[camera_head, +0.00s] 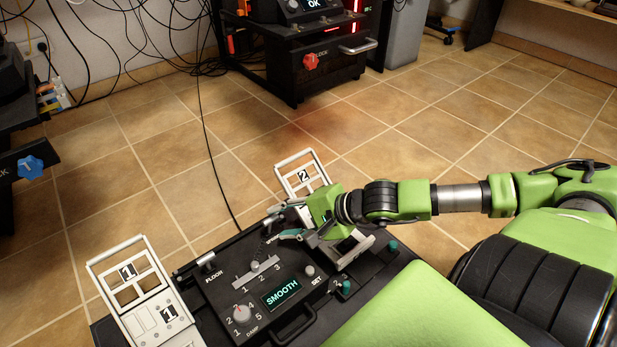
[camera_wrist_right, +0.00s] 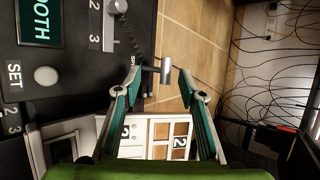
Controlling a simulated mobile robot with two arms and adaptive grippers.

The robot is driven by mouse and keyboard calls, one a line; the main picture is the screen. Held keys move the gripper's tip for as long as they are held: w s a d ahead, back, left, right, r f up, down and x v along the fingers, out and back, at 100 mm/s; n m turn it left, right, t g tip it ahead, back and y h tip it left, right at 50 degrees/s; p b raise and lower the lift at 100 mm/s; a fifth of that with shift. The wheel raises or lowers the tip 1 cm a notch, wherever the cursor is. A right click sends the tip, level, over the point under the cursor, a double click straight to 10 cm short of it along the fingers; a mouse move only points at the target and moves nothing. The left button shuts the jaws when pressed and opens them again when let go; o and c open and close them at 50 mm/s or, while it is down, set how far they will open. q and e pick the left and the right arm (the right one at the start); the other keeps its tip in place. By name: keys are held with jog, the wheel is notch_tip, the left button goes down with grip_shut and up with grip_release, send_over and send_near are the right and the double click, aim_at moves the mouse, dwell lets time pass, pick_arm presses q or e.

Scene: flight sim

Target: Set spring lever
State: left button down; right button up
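The black control panel (camera_head: 225,300) lies at the bottom centre. Its slider lever (camera_head: 257,266) has a round knob, standing near mark 2 of a 1-2-3 scale; the knob also shows in the wrist view (camera_wrist_right: 117,7). A label partly hidden by my gripper appears to read SPRING. My right gripper (camera_head: 272,222) is open over the panel's far right part. In the wrist view its fingers (camera_wrist_right: 164,80) stand apart on either side of a short metal cylinder handle (camera_wrist_right: 166,70), without visible contact. My left gripper is not in view.
The panel has a SMOOTH display (camera_head: 281,292), a DAMP knob (camera_head: 242,314), a SET button (camera_head: 310,270) and a FLOOR handle (camera_head: 207,259). White frames marked 1 (camera_head: 128,272) and 2 (camera_head: 303,174) stand beside it. Open tiled floor lies beyond; a black cabinet (camera_head: 310,60) stands at the back.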

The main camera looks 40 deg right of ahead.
jog(key=v, duration=0.7)
jog(key=shift+s+d, duration=0.2)
dwell(0.6)
dwell(0.5)
